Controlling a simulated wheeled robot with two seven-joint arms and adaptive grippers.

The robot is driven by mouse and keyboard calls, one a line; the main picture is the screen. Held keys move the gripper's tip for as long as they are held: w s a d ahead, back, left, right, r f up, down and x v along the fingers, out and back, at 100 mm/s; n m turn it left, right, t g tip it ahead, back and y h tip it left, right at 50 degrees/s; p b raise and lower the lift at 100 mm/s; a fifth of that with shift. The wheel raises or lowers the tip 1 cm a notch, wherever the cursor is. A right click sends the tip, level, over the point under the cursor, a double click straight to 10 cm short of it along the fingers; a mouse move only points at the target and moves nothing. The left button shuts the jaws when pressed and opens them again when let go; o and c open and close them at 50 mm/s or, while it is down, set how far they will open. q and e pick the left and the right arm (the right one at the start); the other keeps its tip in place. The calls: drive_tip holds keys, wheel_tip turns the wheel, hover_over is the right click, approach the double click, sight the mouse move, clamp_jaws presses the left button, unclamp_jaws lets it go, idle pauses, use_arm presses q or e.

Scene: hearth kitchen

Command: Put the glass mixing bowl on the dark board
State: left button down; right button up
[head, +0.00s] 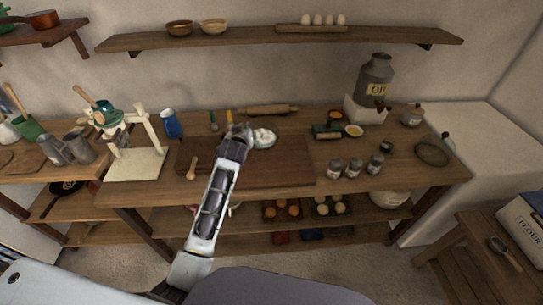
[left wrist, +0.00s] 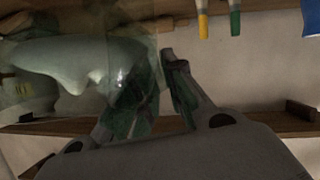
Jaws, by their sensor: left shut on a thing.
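The glass mixing bowl (head: 264,139) is clear with a greenish tint and has white contents. In the head view it appears over the back part of the dark board (head: 285,174); I cannot tell whether it touches the board. My left gripper (head: 243,131) is shut on the bowl's left rim. In the left wrist view the bowl (left wrist: 75,70) fills the upper left, and its wall lies between the fingers of the gripper (left wrist: 160,85). My right gripper is in neither view.
A wooden spoon (head: 191,169) lies at the board's left. A rolling pin (head: 272,110) and brushes lie behind it. Several grey jars (head: 354,168), a yellow dish (head: 354,130) and a green-and-wood tool (head: 327,130) stand right. A cream stand (head: 137,165) is left. The board's right part is clear.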

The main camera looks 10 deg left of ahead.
use_arm(q)
drive_tip(key=shift+r, duration=0.1)
wheel_tip(320, 180, down, 6)
idle(0.7)
drive_tip(key=shift+f, duration=0.2)
drive_tip(key=shift+f+p, duration=0.3)
drive_tip(key=shift+f, duration=1.5)
drive_tip(key=shift+f, duration=0.1)
drive_tip(key=c, duration=1.5)
unclamp_jaws()
drive_tip(key=shift+s+f, duration=0.1)
drive_tip(key=shift+o, duration=0.2)
drive_tip(key=v, duration=1.2)
drive_tip(key=shift+b, duration=0.4)
